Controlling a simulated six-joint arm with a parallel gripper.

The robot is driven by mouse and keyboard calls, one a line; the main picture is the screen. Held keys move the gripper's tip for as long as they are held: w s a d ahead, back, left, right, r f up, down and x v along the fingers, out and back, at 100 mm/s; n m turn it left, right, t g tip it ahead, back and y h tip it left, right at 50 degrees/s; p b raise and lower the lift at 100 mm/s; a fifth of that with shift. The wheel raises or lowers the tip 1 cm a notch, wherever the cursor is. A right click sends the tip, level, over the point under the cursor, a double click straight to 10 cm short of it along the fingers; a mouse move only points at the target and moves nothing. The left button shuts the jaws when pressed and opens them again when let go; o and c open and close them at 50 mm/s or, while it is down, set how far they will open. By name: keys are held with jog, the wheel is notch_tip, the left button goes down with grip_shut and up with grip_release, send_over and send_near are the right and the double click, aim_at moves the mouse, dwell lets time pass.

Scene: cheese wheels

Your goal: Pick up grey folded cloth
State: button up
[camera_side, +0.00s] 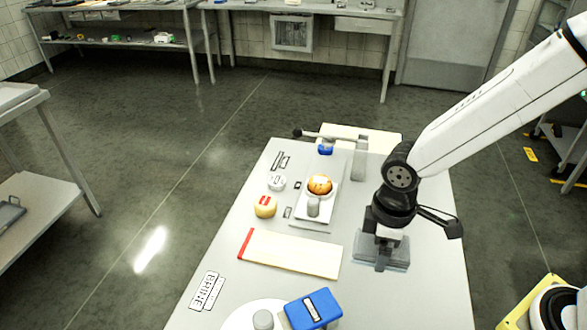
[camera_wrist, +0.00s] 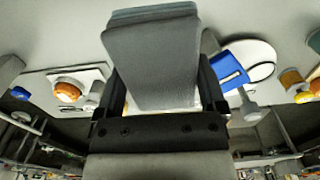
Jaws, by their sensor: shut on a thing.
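The grey folded cloth (camera_side: 379,252) is at the right part of the table, under my gripper (camera_side: 384,236) in the side view. In the wrist view the cloth (camera_wrist: 152,62) fills the space between the two dark fingers of my gripper (camera_wrist: 165,95). The fingers are shut on it, one on each side. The cloth looks like a flat block of stacked grey layers. In the side view it is at or just above the table top; I cannot tell whether it touches.
A cream board with a red edge (camera_side: 292,253) lies left of the cloth. A blue box (camera_side: 312,309) and a white round plate (camera_side: 238,318) are at the front. Bare table lies right of the cloth.

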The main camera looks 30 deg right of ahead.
jog(key=shift+s+r, duration=0.1)
jog(key=shift+s, duration=0.15)
dwell(0.4)
jog(key=o, duration=0.4)
jog(key=shift+c, duration=1.3)
jog(key=shift+w, duration=0.75)
jog(key=w+d, duration=0.3)
jog(key=w, duration=0.5)
jog(key=w+d, duration=0.4)
jog(key=w, duration=0.5)
jog(key=w+d, duration=0.3)
jog(key=w, duration=0.6)
jog(key=shift+w+d, duration=0.2)
jog(key=shift+d, duration=0.15)
